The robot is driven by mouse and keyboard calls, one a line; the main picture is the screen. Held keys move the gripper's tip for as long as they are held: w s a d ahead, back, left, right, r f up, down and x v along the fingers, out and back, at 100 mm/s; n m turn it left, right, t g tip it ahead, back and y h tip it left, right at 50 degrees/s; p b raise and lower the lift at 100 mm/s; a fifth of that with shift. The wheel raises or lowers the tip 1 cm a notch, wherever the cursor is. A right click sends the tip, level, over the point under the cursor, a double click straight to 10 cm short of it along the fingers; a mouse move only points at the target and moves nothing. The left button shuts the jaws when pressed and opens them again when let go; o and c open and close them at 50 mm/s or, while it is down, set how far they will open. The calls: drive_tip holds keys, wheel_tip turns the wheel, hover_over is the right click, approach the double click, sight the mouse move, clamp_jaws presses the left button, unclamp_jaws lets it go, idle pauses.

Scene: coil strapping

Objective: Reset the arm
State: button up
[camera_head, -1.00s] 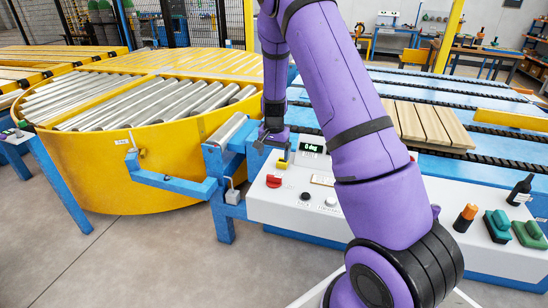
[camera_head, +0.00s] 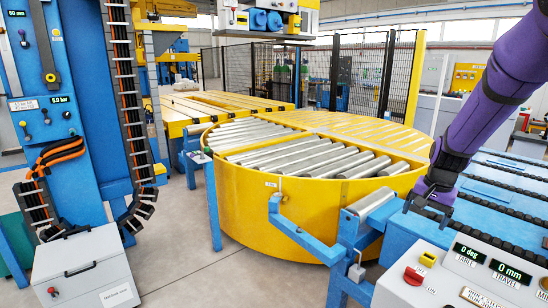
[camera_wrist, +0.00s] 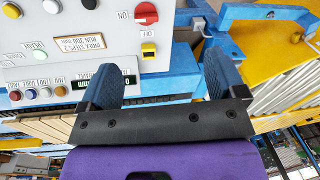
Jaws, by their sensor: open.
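My purple arm comes in from the upper right of the head view. My gripper (camera_head: 428,205) hangs above the blue frame beside the white control panel (camera_head: 440,284). In the wrist view my gripper (camera_wrist: 160,85) shows two dark fingers spread apart with nothing between them. The panel in the wrist view has a red knob (camera_wrist: 146,14), a yellow button (camera_wrist: 148,50) and several small buttons. In the head view the red knob (camera_head: 413,276) and the yellow button (camera_head: 428,259) sit at the panel's left end, with displays reading "0 deg" and "0 mm".
A large yellow roller turntable (camera_head: 290,209) stands in the middle. A blue arm bracket (camera_head: 302,236) juts out in front of it. A blue machine column (camera_head: 85,90) and a grey box (camera_head: 85,272) stand at the left. Grey floor (camera_head: 215,280) is clear between them.

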drive_tip(key=s+a+r+n+t, duration=0.2)
drive_tip(key=s+a+r+n, duration=0.15)
drive_tip(key=s+r, duration=0.6)
drive_tip(key=s+a+r+n+t, duration=0.1)
drive_tip(key=s+a+r+n, duration=0.1)
drive_tip(key=s+a+r, duration=0.5)
drive_tip(key=s+r+n+t, duration=0.1)
drive_tip(key=s+r+n, duration=0.1)
drive_tip(key=s, duration=1.1)
drive_tip(key=shift+s+d+r+n+h, duration=0.25)
drive_tip(key=shift+s+r+n+h, duration=0.05)
drive_tip(key=shift+s+n, duration=0.05)
